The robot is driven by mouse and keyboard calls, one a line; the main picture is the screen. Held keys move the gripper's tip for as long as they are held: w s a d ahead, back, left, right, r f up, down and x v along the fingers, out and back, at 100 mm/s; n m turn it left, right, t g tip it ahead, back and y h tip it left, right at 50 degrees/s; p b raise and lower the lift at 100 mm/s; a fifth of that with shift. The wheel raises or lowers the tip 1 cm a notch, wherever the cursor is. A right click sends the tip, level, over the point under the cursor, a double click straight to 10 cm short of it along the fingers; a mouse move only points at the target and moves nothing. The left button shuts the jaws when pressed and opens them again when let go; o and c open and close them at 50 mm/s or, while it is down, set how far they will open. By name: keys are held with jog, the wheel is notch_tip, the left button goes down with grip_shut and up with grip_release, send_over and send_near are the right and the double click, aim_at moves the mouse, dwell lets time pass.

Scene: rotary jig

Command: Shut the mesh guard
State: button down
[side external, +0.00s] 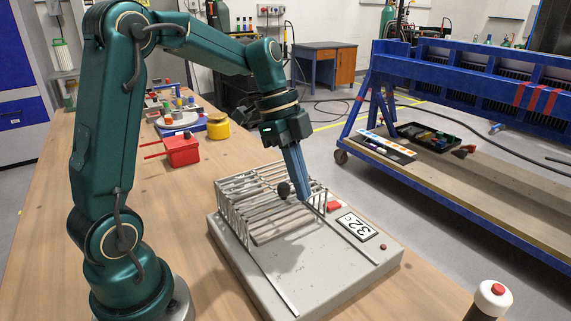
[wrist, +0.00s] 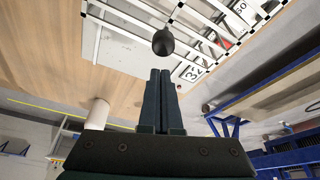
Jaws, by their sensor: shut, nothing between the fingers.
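The mesh guard (side external: 250,207) is a cage of pale metal bars over the far part of a grey jig base (side external: 290,262); the near part of the base is bare. Its bars also cross the top of the wrist view (wrist: 128,17). A black ball knob (side external: 283,189) sits on the guard; it also shows in the wrist view (wrist: 163,42). My gripper (side external: 305,199) is shut and empty, pointing down just right of the knob in the side view. In the wrist view, its fingertips (wrist: 160,72) lie just short of the knob, with a small gap in the picture.
Beside the guard on the base are a red block (side external: 334,207), a "32" label (side external: 354,227) and a small red button (side external: 383,247). Thin rails run along the base. A red box (side external: 182,150) and yellow jar (side external: 217,126) stand behind. A white red-topped post (side external: 493,296) stands near right.

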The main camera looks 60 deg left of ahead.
jog(key=w+d+r+v, duration=0.1)
jog(key=v, duration=0.8)
jog(key=s+d+r+m, duration=0.1)
jog(key=s+d+r, duration=0.1)
jog(key=s+d, duration=0.3)
jog(key=s+f+n+t+y, duration=0.3)
jog(key=s+f+n, duration=0.5)
jog(key=n, duration=0.6)
jog(key=shift+d+f+t, duration=0.2)
jog(key=shift+f+t, duration=0.4)
jog(key=shift+f, duration=0.25)
jog(key=shift+s, duration=0.1)
